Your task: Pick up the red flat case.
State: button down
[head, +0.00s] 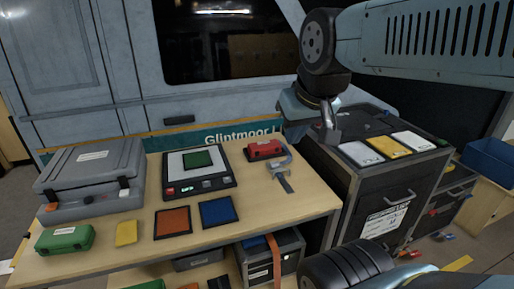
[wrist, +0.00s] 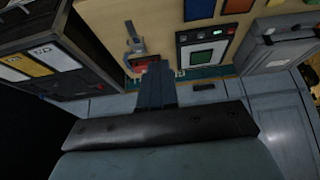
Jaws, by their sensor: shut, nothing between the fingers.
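The red flat case (head: 262,150) lies on the wooden table near its back right edge, with a pale label on top. A grey clamp (head: 284,178) sits against its right side and front. In the wrist view a bit of red, likely the case (wrist: 140,67), shows beside my fingers, which hide part of it. My gripper (head: 329,138) is shut and empty. It hangs above and to the right of the case, apart from it in the head view. Its shut fingers also show in the wrist view (wrist: 157,68).
A dark panel with a green square (head: 199,160) lies left of the case. A grey toolbox (head: 92,170), a green case (head: 64,239) and orange (head: 173,222) and blue (head: 218,211) squares share the table. A black cabinet (head: 370,190) stands right. The van's side rises behind.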

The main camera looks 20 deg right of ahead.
aim_at(258, 145)
jog(key=c, duration=1.9)
grip_release()
